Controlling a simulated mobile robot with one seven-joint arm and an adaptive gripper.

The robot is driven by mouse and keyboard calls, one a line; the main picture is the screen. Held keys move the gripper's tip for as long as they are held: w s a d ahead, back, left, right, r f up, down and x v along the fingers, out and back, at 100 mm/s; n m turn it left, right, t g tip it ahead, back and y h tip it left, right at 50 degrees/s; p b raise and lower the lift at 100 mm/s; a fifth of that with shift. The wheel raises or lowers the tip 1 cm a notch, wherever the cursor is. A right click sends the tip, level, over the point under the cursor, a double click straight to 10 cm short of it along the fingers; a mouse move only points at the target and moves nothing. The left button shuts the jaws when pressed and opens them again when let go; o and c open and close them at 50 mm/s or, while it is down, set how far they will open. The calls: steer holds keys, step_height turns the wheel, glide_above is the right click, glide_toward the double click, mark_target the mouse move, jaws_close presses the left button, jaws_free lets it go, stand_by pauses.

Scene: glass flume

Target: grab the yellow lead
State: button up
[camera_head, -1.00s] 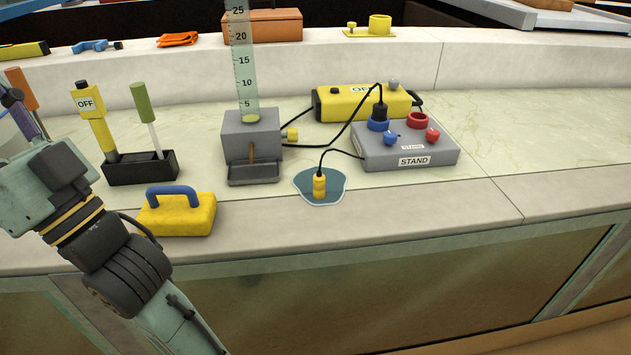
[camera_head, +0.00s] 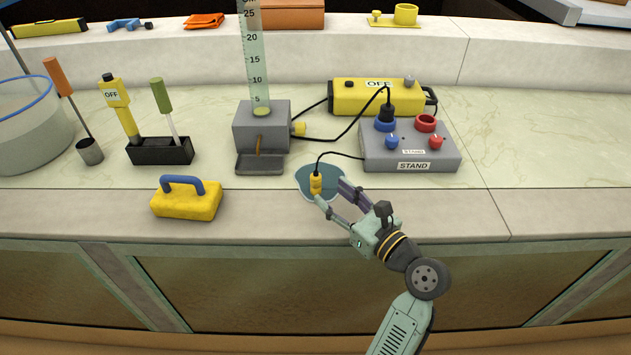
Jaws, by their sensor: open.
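The yellow lead (camera_head: 316,184) is a short yellow plug on a black cable that runs to the grey STAND box (camera_head: 413,161). It stands upright in a blue-grey puddle-shaped patch (camera_head: 330,172) near the counter's front edge. My gripper (camera_head: 330,190) reaches in from the lower right, its two fingers spread open. One fingertip is close by the plug's lower right side, and the other is farther right over the patch. I cannot tell whether a finger touches the plug. Nothing is held.
A yellow block with a blue handle (camera_head: 187,199) stands to the left. Behind are a grey block with a measuring tube (camera_head: 262,128), a yellow OFF box (camera_head: 377,98) and a black holder with tools (camera_head: 160,151). The counter to the right (camera_head: 550,150) is clear.

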mark_target(320, 180)
steer(key=x, duration=0.2)
steer(key=p+x, duration=0.1)
steer(key=x, duration=0.4)
steer(key=shift+w+f+p, duration=0.1)
steer(key=shift+w+p, duration=0.2)
steer(key=shift+w, duration=0.3)
steer(key=shift+d, duration=0.1)
jaws_close()
